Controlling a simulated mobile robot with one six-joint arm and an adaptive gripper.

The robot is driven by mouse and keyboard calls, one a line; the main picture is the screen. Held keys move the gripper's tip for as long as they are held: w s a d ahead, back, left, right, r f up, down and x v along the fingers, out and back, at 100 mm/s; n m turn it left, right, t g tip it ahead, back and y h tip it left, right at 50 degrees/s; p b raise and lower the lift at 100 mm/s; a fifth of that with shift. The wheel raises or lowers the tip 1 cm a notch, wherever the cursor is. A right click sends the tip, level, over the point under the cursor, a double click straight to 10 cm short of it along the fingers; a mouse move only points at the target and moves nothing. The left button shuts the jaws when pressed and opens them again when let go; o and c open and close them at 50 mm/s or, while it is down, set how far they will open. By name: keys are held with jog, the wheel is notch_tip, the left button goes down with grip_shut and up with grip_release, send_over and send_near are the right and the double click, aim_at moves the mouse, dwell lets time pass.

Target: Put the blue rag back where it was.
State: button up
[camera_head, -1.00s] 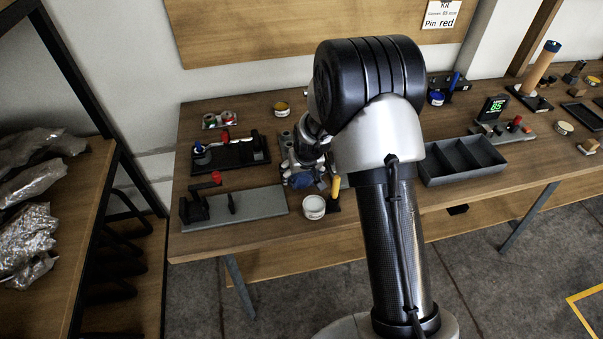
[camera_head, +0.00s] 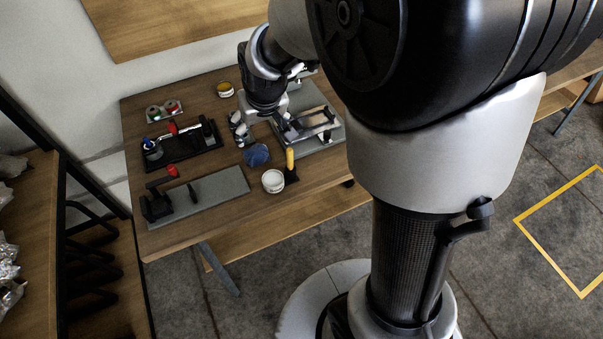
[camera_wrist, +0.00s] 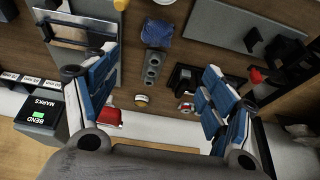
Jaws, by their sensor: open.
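The blue rag (camera_head: 257,154) lies crumpled on the wooden table (camera_head: 215,249), left of the white jar and just in front of my gripper as seen in the head view. It also shows at the top of the wrist view (camera_wrist: 160,28), lying on the wood apart from my fingers. My gripper (camera_wrist: 158,65) is open, with its two blue-padded fingers spread wide and nothing between them. In the head view my gripper (camera_head: 266,127) points down over the table behind the rag. Its height above the table is hard to tell.
A white jar (camera_head: 273,182) and a yellow-handled tool (camera_head: 291,160) stand close to the rag. A grey fixture with a metal frame (camera_head: 326,138) is right.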

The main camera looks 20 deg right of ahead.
jog(key=s+r, duration=0.5)
jog(key=s, duration=0.7)
jog(key=s+r, duration=0.5)
jog(key=s, duration=0.8)
jog(key=shift+s+r, duration=0.25)
jog(key=shift+r, duration=0.05)
